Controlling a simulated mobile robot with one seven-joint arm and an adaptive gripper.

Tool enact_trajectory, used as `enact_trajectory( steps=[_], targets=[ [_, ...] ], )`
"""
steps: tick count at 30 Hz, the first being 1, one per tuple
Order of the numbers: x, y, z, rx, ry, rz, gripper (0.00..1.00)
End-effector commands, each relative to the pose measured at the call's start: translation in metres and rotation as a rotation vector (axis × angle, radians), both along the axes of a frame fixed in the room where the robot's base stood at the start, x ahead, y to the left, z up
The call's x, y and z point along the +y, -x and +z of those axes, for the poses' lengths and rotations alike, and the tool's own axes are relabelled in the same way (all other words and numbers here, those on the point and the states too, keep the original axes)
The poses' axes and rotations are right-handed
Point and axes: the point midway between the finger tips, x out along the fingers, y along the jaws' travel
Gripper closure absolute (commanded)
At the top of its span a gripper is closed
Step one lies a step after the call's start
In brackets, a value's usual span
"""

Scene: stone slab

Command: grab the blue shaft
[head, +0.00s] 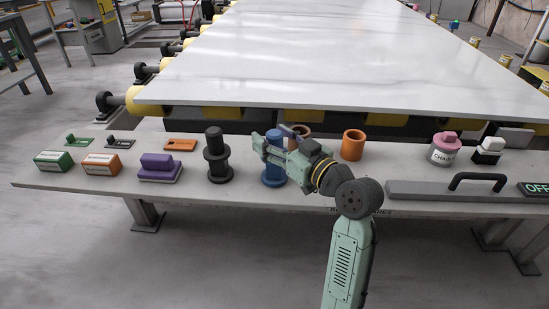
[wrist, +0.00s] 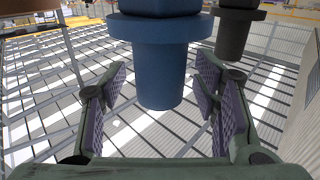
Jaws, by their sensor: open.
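The blue shaft (head: 273,176) stands upright on the bench ledge, in the middle of the row. My gripper (head: 270,140) is at its upper part in the head view and hides some of it. In the wrist view the blue shaft (wrist: 160,62) shows a wide flange and a narrower cylinder. The open fingers of my gripper (wrist: 161,88) lie to either side of that cylinder in the picture, with visible gaps. Neither finger appears to touch it. I cannot tell how deep the shaft sits between the pads.
A similar black shaft (head: 217,157) stands just left, also in the wrist view (wrist: 235,30). A purple block (head: 160,168) is further left. The white stone slab (head: 340,50) lies behind.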

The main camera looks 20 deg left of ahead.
Motion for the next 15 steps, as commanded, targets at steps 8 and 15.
enact_trajectory(
  steps=[8,15],
  targets=[
    [-0.0006,0.0002,0.0002,0.0,0.0,0.0,0.59],
    [-0.0007,0.0003,0.0002,0.0,-0.001,0.0,0.75]
  ],
)
